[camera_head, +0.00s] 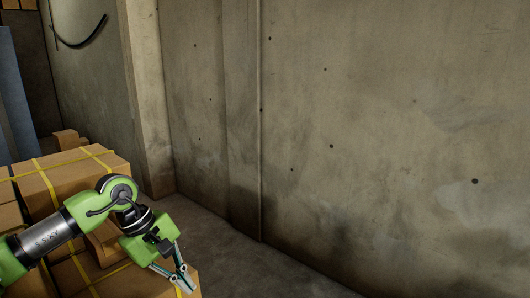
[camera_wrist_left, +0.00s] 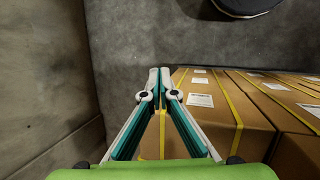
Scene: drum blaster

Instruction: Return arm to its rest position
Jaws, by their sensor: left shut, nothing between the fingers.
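My left arm comes in from the left in the head view, and its gripper (camera_head: 187,283) is low, in front of stacked cardboard boxes. In the left wrist view the same gripper (camera_wrist_left: 160,72) has its two fingertips together with nothing held between them. My right gripper does not show in either view.
Cardboard boxes (camera_head: 75,177) with yellow straps stand close to the left arm; they also show in the left wrist view (camera_wrist_left: 270,105). A concrete wall (camera_head: 370,120) fills the right. Bare floor (camera_head: 235,268) lies between. A dark round object (camera_wrist_left: 240,5) is at the wrist view's top.

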